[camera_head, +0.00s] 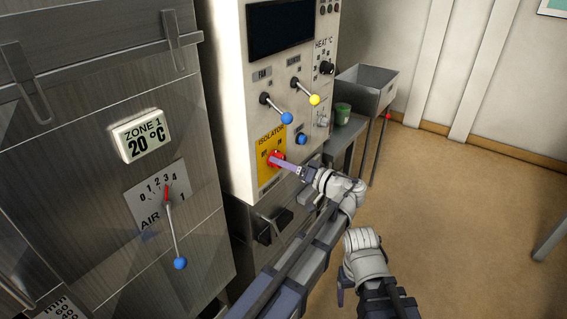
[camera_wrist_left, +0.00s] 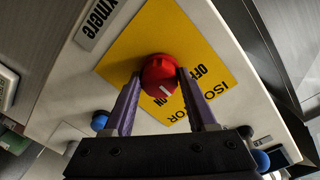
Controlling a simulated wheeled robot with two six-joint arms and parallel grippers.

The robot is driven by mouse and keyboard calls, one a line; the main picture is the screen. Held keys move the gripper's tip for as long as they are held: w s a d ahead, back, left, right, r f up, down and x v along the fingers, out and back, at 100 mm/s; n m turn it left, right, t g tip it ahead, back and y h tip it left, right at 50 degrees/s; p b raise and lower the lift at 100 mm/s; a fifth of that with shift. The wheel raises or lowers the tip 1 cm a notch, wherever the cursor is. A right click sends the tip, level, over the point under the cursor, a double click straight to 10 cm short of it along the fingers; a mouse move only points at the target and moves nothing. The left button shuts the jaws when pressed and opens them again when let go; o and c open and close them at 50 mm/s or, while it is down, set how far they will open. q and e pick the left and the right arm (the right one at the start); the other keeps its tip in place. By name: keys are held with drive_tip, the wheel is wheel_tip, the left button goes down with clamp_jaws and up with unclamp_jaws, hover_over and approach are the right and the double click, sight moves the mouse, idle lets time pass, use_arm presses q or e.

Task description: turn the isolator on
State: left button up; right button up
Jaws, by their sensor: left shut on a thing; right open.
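The isolator is a red knob (camera_head: 276,157) on a yellow plate (camera_head: 265,173) low on the pale control panel. In the left wrist view the red knob (camera_wrist_left: 158,72) sits between the two purple fingertips. My left gripper (camera_head: 281,161) is shut on this knob; it also shows in the left wrist view (camera_wrist_left: 160,78). A white mark on the knob face lies on the side facing the words OFF and ON; I cannot tell exactly which it points to. My right gripper (camera_head: 342,292) is open and empty, low over the floor, apart from the panel.
Levers with a blue ball (camera_head: 287,118) and a yellow ball (camera_head: 314,100) stick out above the isolator. A blue knob (camera_head: 302,138) is just right of it. A green cup (camera_head: 342,113) stands by a metal bin (camera_head: 369,85). The floor at right is mostly clear.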

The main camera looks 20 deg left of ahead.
use_arm(q)
drive_tip(key=shift+r+m+g, duration=0.1)
drive_tip(key=shift+m+g, duration=0.2)
drive_tip(key=shift+m, duration=4)
drive_tip(key=o, duration=1.4)
